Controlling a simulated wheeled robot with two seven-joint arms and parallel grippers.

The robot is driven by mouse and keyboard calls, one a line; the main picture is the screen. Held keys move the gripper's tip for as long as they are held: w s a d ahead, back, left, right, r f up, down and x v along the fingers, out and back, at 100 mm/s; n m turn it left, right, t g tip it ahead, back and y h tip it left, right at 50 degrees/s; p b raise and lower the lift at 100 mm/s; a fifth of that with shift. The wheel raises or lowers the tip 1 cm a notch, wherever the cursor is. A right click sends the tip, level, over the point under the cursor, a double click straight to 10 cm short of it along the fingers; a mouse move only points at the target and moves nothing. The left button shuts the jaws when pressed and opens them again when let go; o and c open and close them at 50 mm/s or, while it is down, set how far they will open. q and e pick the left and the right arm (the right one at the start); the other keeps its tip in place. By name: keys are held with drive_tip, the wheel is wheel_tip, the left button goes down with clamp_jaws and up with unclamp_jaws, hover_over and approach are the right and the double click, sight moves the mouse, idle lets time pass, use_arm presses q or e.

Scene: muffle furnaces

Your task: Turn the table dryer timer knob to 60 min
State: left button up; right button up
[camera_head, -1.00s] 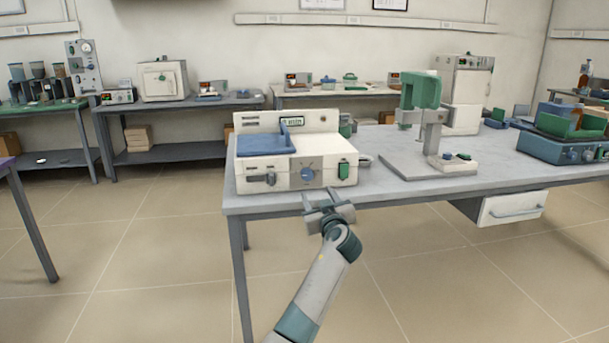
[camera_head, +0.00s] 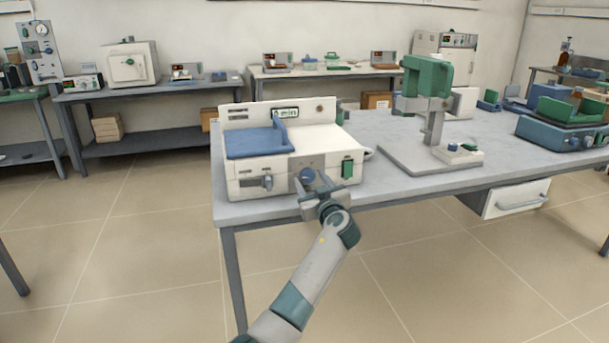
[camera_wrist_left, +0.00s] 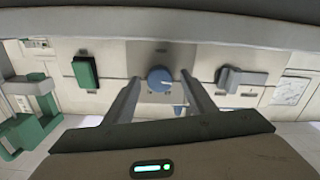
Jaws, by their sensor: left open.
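The table dryer (camera_head: 240,172) is a white box with a blue lid part, near the front left edge of the grey table. Its small display (camera_head: 285,113) seems to read "0 min". The round blue timer knob (camera_head: 308,174) is on its front face and also shows in the left wrist view (camera_wrist_left: 160,78), with a white pointer mark. My left gripper (camera_head: 318,186) is open in front of the knob. In the left wrist view its two fingers (camera_wrist_left: 160,95) stand either side of the knob, apart from it. My right gripper is out of view.
On the dryer's front are a green switch (camera_head: 347,168) and a grey latch-like part (camera_head: 267,182). A green and grey stand device (camera_head: 428,95) is to the right on the table (camera_head: 375,184). A drawer (camera_head: 515,198) hangs below the tabletop.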

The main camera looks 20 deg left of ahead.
use_arm(q)
drive_tip(key=shift+w+a, duration=0.1)
drive_tip(key=shift+w, duration=0.1)
drive_tip(key=c, duration=1)
drive_tip(key=shift+c, duration=0.2)
